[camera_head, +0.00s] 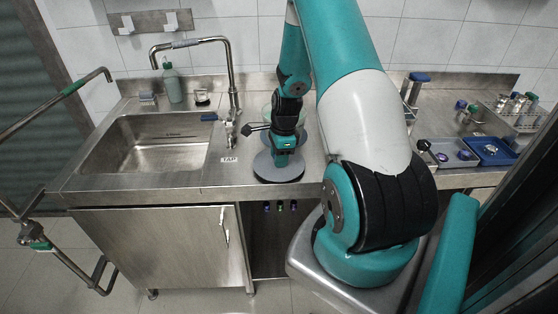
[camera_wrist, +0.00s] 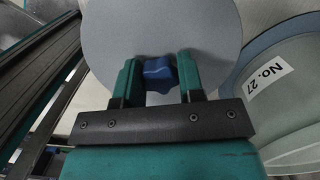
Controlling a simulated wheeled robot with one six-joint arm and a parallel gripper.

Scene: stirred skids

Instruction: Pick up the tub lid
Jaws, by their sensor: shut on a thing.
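The tub lid is a flat grey disc with a blue knob. It shows in the head view (camera_head: 279,174) at the counter's front edge, below my gripper, and in the wrist view (camera_wrist: 205,28). My gripper (camera_wrist: 160,76) has its two green fingers on either side of the blue knob (camera_wrist: 158,72), shut on it. In the head view my gripper (camera_head: 283,157) points down over the lid and hides its middle. Whether the lid is clear of the counter is hard to tell.
A round tub labelled "No. 27" (camera_wrist: 285,90) is beside the lid in the wrist view. A steel sink (camera_head: 155,145) with a tall tap (camera_head: 232,75) lies to the left. A blue tray (camera_head: 492,151) and a rack of bottles (camera_head: 515,110) stand at the right.

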